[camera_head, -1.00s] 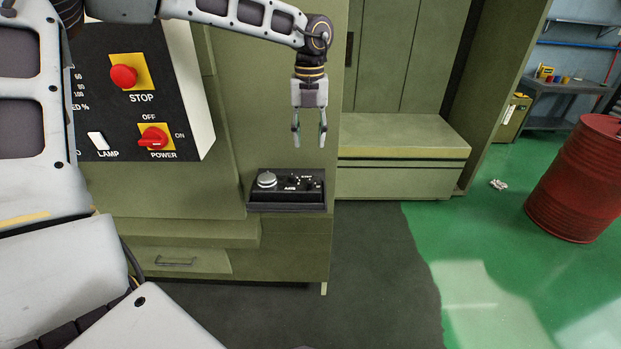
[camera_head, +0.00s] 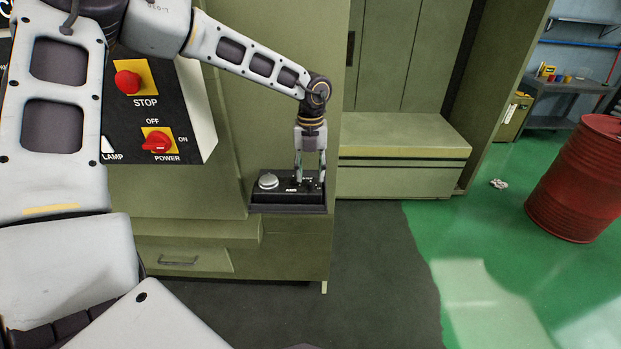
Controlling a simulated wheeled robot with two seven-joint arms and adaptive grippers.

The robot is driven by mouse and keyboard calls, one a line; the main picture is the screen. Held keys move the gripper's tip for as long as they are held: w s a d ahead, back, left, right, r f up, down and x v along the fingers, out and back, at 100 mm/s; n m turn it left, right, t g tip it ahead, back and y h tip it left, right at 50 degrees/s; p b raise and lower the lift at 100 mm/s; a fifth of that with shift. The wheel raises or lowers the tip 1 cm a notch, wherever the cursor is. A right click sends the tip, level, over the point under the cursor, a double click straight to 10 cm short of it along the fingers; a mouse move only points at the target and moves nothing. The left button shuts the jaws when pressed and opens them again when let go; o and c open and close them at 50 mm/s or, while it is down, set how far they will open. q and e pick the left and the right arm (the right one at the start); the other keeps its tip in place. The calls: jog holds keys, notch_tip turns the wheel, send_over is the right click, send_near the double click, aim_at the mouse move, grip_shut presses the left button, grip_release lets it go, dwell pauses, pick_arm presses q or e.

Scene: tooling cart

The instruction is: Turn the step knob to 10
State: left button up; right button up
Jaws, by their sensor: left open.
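A small black control box (camera_head: 285,198) sits on a ledge at the front of the green machine. It has a large silver dial (camera_head: 268,181) at its left and small dark knobs at its right. My left gripper (camera_head: 310,182) points down over the right part of the box, its fingers apart around the small-knob area. The step knob is mostly hidden by the fingers, and its setting is too small to read. I cannot tell whether the fingers touch it. My right gripper is not in view.
A panel with a red stop button (camera_head: 128,82) and a red power switch (camera_head: 157,141) stands left of the box, behind my left arm. A green machine bed (camera_head: 400,150) lies to the right. A red drum (camera_head: 580,185) stands farther right on open green floor.

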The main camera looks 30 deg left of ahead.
aim_at(311, 183)
pick_arm(q)
jog(key=shift+f, duration=1.8)
jog(key=shift+c, duration=0.5)
grip_shut()
